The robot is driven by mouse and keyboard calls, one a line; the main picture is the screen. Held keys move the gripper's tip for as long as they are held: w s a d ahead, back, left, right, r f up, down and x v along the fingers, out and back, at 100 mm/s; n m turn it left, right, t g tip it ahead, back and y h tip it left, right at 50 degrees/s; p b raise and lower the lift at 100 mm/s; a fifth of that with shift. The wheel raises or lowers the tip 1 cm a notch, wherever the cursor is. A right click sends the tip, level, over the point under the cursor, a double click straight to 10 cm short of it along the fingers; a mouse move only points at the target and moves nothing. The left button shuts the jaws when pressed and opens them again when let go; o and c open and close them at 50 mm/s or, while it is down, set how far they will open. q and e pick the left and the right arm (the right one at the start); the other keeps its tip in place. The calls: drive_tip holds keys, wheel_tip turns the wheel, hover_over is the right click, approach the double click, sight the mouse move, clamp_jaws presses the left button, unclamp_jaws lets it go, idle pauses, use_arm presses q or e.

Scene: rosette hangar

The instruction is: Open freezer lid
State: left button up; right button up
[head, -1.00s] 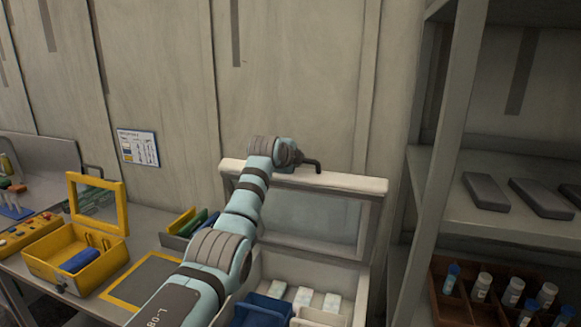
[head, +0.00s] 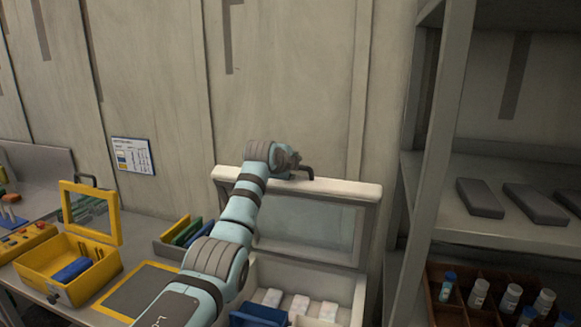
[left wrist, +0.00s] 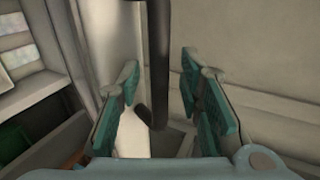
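The freezer lid (head: 372,192) is a pale frame with a glass pane. It stands raised, nearly upright, at the back of the open freezer box (head: 345,287). A dark handle (head: 309,173) is on its top edge. My left gripper (head: 291,162) is at that handle, its fingers partly hidden by the wrist. In the left wrist view, the left gripper (left wrist: 160,85) has its teal-padded fingers apart, with the dark handle bar (left wrist: 158,60) between them and gaps on both sides. My right gripper is not in view.
Inside the freezer are a blue bin (head: 258,316) and several pale packs (head: 299,304). A yellow box (head: 56,263) and a yellow-edged mat (head: 133,291) lie on the left bench. Shelving (head: 420,200) stands close on the right. A wall is behind the lid.

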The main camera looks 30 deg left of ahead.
use_arm(q)
drive_tip(key=shift+s+a+r, duration=0.1)
drive_tip(key=shift+s+r, duration=0.05)
drive_tip(key=shift+s, duration=0.2)
drive_tip(key=v, duration=1.1)
drive_tip(key=shift+d, duration=0.35)
drive_tip(key=shift+w, duration=0.25)
